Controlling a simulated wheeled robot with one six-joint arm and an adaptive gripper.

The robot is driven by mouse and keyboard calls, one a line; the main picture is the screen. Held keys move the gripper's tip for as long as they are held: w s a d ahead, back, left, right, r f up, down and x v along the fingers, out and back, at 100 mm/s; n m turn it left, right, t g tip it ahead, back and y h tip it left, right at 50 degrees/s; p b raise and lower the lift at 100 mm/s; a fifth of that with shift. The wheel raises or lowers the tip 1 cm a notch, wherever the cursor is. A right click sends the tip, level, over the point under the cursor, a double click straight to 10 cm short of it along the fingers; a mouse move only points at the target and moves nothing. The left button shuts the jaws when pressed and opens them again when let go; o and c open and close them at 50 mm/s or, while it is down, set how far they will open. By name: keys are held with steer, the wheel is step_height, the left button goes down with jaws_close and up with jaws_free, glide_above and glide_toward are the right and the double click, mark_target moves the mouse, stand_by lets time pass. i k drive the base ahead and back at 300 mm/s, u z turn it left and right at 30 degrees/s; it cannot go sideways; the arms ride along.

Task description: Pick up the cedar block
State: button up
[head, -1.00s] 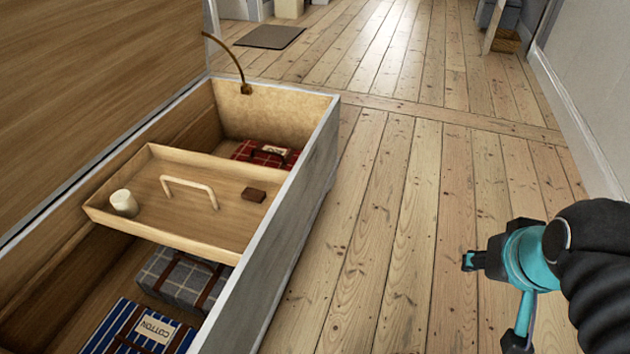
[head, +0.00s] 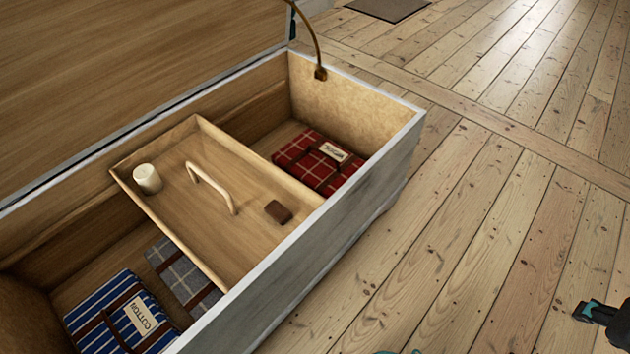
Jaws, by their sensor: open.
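A small reddish-brown block (head: 278,211), which looks like the cedar block, lies flat in the wooden tray (head: 245,255). It is near the tray's right end, to the right of the tray's arched handle (head: 211,187). A cream cylinder (head: 147,178) stands at the tray's left end. The tray sits across the top of an open chest (head: 340,215). My gripper (head: 582,312) shows only in part at the lower right edge. It is open and empty over the floor, well apart from the chest and the block.
A red plaid bundle (head: 308,152) lies in the chest's far end. A grey plaid bundle (head: 168,262) and a blue striped bundle labelled COTTON (head: 105,312) lie at the near end. The raised lid (head: 130,80) stands behind. The floorboards (head: 490,220) to the right are clear.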

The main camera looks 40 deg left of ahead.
mark_target(274, 209)
steer(key=i, duration=0.9)
steer(key=u, duration=4.15)
